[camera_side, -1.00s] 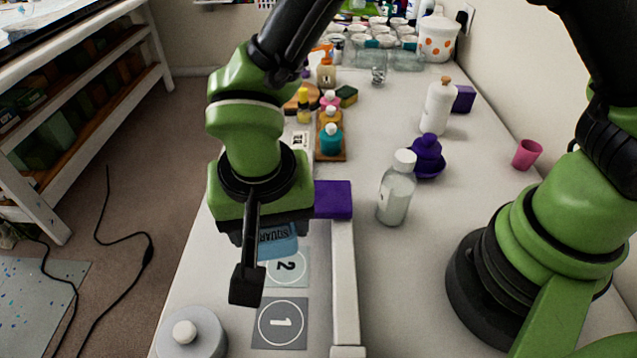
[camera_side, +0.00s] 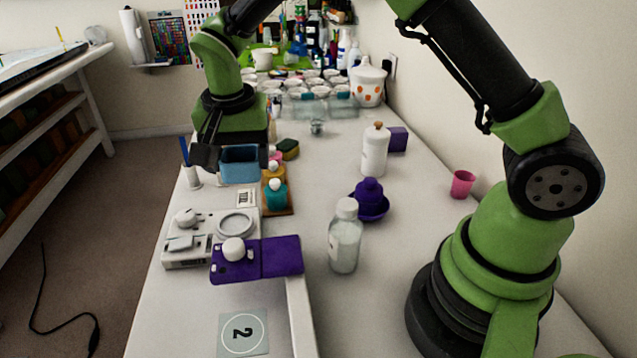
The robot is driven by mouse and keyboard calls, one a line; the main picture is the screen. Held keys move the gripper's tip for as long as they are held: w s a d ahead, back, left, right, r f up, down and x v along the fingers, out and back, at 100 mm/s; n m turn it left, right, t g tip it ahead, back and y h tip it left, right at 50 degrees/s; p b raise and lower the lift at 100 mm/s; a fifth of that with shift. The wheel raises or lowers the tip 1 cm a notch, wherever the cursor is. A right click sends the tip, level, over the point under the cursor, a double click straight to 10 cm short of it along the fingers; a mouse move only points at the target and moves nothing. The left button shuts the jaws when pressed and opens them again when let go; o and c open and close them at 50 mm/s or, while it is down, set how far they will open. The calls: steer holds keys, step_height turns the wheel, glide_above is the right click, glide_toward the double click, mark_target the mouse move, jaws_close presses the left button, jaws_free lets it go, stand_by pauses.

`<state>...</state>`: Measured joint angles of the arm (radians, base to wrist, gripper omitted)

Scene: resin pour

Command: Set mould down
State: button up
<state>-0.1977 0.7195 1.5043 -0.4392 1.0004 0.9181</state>
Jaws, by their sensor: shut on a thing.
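The mould is a light-blue open box (camera_side: 241,167). One dark finger shows at the mould's left; the other finger is hidden. The mould looks level, with its open side up. I cannot tell whether its base touches anything.
A white device with a round plate (camera_side: 237,223) stands in front of the mould. A purple block (camera_side: 281,257) lies across the white rail (camera_side: 301,315).

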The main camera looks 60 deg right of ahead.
steer(key=w+d+m, duration=0.2)
steer(key=d, duration=0.8)
steer(key=m, duration=0.2)
glide_above(319, 182)
steer(key=shift+n, duration=0.3)
step_height(319, 182, down, 10)
steer(key=shift+a+f, duration=0.15)
steer(key=shift+f, duration=2.4)
steer(key=shift+f, duration=0.15)
steer(key=o, duration=0.9)
